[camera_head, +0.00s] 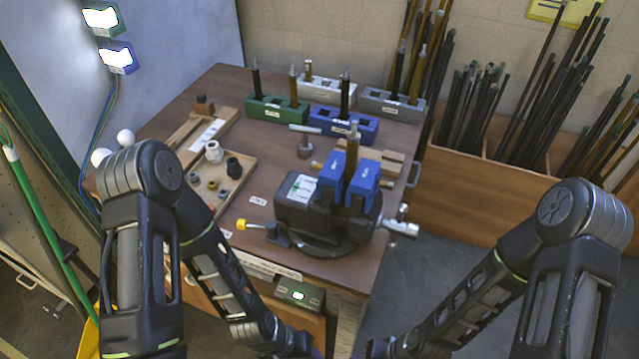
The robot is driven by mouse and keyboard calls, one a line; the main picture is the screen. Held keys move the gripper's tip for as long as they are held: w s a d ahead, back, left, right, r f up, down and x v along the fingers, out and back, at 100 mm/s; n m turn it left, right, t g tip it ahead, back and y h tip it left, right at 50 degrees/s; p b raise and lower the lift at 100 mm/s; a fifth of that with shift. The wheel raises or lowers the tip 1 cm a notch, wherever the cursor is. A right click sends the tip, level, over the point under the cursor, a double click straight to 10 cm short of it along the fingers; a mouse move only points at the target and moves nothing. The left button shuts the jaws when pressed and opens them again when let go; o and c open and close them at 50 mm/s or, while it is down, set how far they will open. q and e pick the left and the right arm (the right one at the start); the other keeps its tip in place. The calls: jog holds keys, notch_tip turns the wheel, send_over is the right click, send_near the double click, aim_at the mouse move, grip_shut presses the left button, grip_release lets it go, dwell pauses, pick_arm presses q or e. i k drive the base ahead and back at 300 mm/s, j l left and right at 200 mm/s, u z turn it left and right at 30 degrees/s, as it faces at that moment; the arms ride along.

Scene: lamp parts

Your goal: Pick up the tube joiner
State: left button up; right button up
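I cannot tell for sure which part is the tube joiner. A shallow wooden tray (226,197) on the left of the bench holds several small fittings. Among them are a white fitting (214,152) and a black fitting (234,168), with smaller dark and grey rings near the front. A grey T-shaped metal piece (304,142) stands on the bench behind the vise. My two arms reach down to the bottom edge, in front of the bench. Both grippers are out of the picture.
A black vise (318,213) with blue jaws (362,184) holds an upright brown tube at the bench front. Green (277,110), blue (342,124), white and grey blocks line the back. Bins of rods (470,108) stand right. Bare bench top lies between tray and blocks.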

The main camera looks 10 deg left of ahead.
aim_at(194, 181)
jog(key=u, duration=1.1)
